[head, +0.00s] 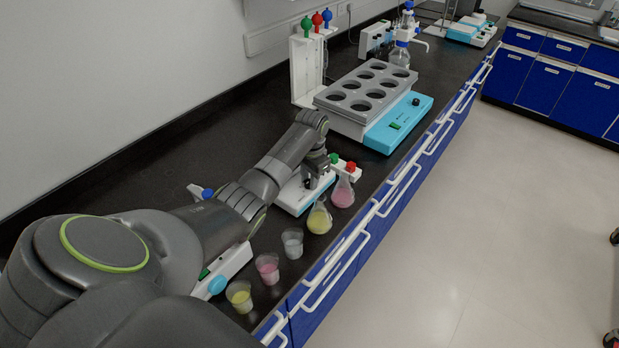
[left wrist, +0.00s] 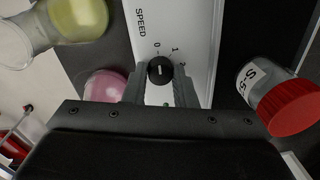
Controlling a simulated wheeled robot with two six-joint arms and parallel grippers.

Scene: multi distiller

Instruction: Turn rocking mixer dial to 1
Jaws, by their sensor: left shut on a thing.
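The rocking mixer is a low white device (head: 290,205) on the black bench in the head view, partly covered by my left arm. Its white panel (left wrist: 178,25) shows in the left wrist view, with the word SPEED and the marks 0, 1 and 2. The black dial (left wrist: 160,69) has a light pointer line; I cannot tell exactly which mark it lines up with. My left gripper (left wrist: 160,82) is shut on the dial, one finger on each side. In the head view my left gripper (head: 317,176) reaches down over the mixer, and the dial is hidden there. My right gripper is not in view.
Beside the mixer stand a yellow flask (head: 319,219), a pink flask (head: 343,192) and several small beakers (head: 267,268), close to the bench's front edge. A red-capped container (left wrist: 280,100) is near my fingers. A blue-and-grey heating block (head: 366,92) stands farther back.

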